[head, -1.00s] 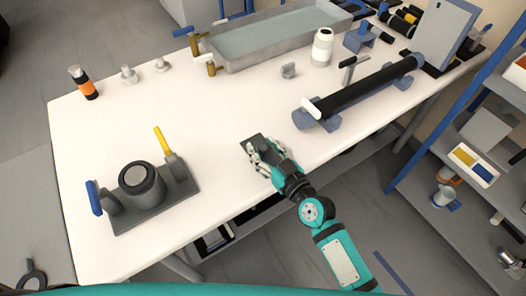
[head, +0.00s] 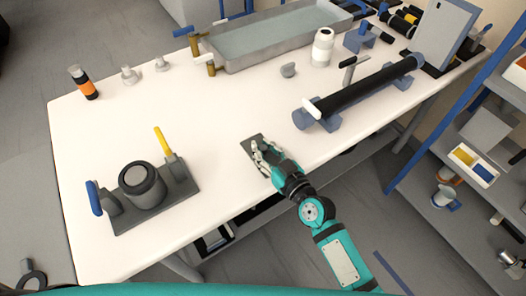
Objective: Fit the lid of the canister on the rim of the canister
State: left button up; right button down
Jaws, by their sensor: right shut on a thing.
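My left gripper is not in view.
A blue handle (head: 94,197) and a yellow handle (head: 162,140) rise beside the canister. A long black tube (head: 370,88) lies in blue supports at the right. A grey water tray (head: 270,42) stands behind. The table between canister and gripper is clear.

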aim_at(264, 148)
jog(key=shift+r, duration=0.15)
dwell(0.3)
jog(key=shift+r+p, duration=2.65)
jog(key=shift+p, duration=0.1)
